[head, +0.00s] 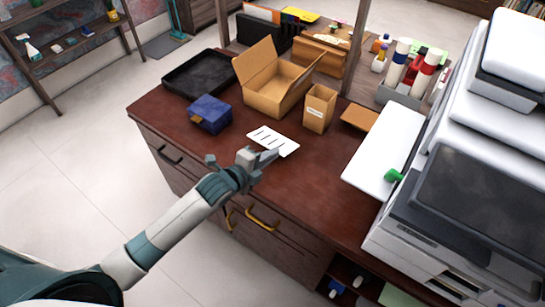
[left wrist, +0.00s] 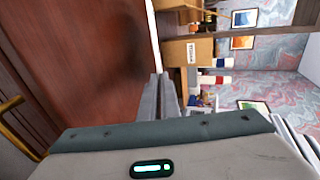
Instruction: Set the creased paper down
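The creased paper (head: 272,141) is a small white sheet with several dark marks, over the brown desk in the head view. In the left wrist view the paper (left wrist: 155,38) shows edge-on as a thin white strip running from my fingertips. My left gripper (head: 273,154) is at its near edge; its fingers (left wrist: 160,80) are close together on that edge. The sheet looks flat and roughly parallel to the desk top, apart from it in the wrist view. The exact height is hard to tell. My right gripper is not in view.
A blue box (head: 210,113), a black tray (head: 200,74), an open cardboard box (head: 275,85) and a small labelled carton (head: 319,108) stand on the desk (head: 300,185). A brown flat item (head: 359,119) and a large printer (head: 460,200) are right. The desk's front middle is clear.

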